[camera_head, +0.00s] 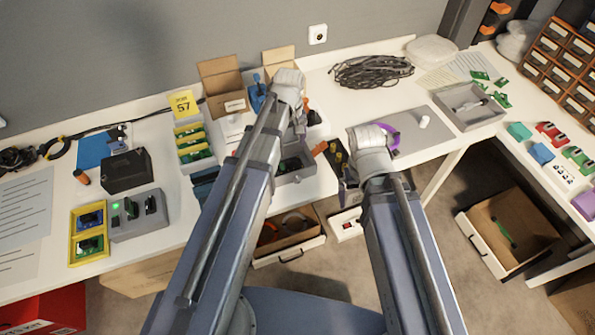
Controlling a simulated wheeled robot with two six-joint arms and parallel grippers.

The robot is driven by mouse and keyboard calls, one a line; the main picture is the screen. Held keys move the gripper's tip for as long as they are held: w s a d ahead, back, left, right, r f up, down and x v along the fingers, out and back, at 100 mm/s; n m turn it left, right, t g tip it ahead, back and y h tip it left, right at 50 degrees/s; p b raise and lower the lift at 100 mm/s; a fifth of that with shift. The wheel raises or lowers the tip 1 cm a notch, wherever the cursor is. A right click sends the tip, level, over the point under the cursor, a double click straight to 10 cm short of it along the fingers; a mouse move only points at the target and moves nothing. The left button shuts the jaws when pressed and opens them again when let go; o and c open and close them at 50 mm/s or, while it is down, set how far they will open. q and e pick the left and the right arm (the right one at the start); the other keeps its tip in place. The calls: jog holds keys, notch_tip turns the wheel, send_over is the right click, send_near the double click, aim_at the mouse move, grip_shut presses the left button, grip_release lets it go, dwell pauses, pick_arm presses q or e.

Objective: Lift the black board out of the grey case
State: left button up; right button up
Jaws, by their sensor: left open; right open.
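An open grey case (299,173) with a dark inside lies near the front edge of the table, partly hidden behind my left arm. I cannot make out a separate black board in it. My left gripper (301,123) hangs just beyond the case, apart from it as far as I can see; its fingers are small and partly covered, and it is open. My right gripper (346,192) is to the right of the case near the table edge, open, with nothing seen in it.
A grey fixture (137,215) with upright dark parts and a black box (125,170) stand at left. An open carton (222,85) and a coiled black cable (370,70) lie at the back. A grey tray (470,105) is at right. An open drawer (290,240) sits below the table edge.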

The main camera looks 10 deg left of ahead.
aim_at(289, 160)
pick_arm(q)
jog(key=shift+w+f+b, duration=0.1)
jog(key=shift+f+b, duration=0.2)
jog(key=shift+f, duration=0.1)
notch_tip(289, 160, down, 2)
jog(key=shift+f+b, duration=0.1)
jog(key=shift+b, duration=1)
jog(key=f+b, duration=0.5)
jog(key=shift+s+a, duration=0.2)
jog(key=shift+s, duration=0.2)
grip_shut()
